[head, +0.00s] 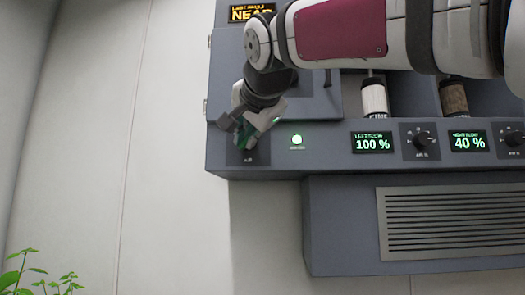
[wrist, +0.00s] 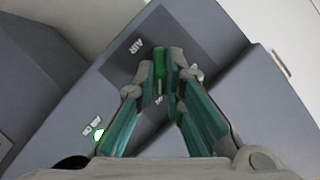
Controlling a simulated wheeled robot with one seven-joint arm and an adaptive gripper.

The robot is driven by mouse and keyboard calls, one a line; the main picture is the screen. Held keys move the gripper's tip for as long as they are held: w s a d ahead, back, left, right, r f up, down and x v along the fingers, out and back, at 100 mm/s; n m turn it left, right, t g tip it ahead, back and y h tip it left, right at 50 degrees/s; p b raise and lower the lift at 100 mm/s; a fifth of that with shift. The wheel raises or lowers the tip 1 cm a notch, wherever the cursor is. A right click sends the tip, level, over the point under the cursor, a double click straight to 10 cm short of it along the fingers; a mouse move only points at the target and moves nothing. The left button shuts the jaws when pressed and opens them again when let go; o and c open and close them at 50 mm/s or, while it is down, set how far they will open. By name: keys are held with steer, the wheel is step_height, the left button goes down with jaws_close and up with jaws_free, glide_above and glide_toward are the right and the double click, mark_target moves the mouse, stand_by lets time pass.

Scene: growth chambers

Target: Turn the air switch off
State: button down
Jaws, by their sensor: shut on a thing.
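The air switch (wrist: 160,66) is a small green lever on a dark square plate marked AIR (wrist: 137,47) in the wrist view. My gripper (wrist: 160,78) is shut on this lever, with a fingertip on each side. In the head view my gripper (head: 246,140) is at the left end of the grey control panel (head: 330,166), in front of the switch plate (head: 236,157). It mostly hides the lever there. A round lamp (head: 297,140) right of the switch glows green and also shows in the wrist view (wrist: 99,135).
Right of the lamp are a 100 % display (head: 372,142), a knob (head: 422,140), a 40 % display (head: 468,142) and another knob (head: 513,137). A vent grille (head: 455,222) is below. Green leaves (head: 30,278) stand at lower left. The wall (head: 165,150) left of the panel is bare.

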steer(key=n+h+p, duration=0.1)
steer(key=n+p, duration=0.1)
steer(key=p, duration=0.1)
steer(key=n+h+p, duration=0.1)
steer(key=n+p, duration=0.1)
steer(key=n+g+h+p, duration=0.1)
steer(key=p, duration=0.2)
steer(key=shift+a+r+n+h+p, duration=0.25)
steer(key=shift+n+h+p, duration=0.05)
steer(key=shift+n+h, duration=0.1)
steer(key=n+h+p, duration=0.2)
steer(key=n+p, duration=0.1)
steer(key=shift+a+f, duration=0.1)
steer(key=shift+a, duration=0.1)
steer(key=shift+a+f+n+t+h+p, duration=0.15)
steer(key=shift+n+t+h+p, duration=0.15)
steer(key=shift+n+h+p, duration=1.15)
steer(key=shift+n+y+b, duration=0.25)
steer(key=shift+n+b, duration=0.2)
steer(key=shift+b, duration=0.05)
steer(key=c, duration=1.7)
jaws_free()
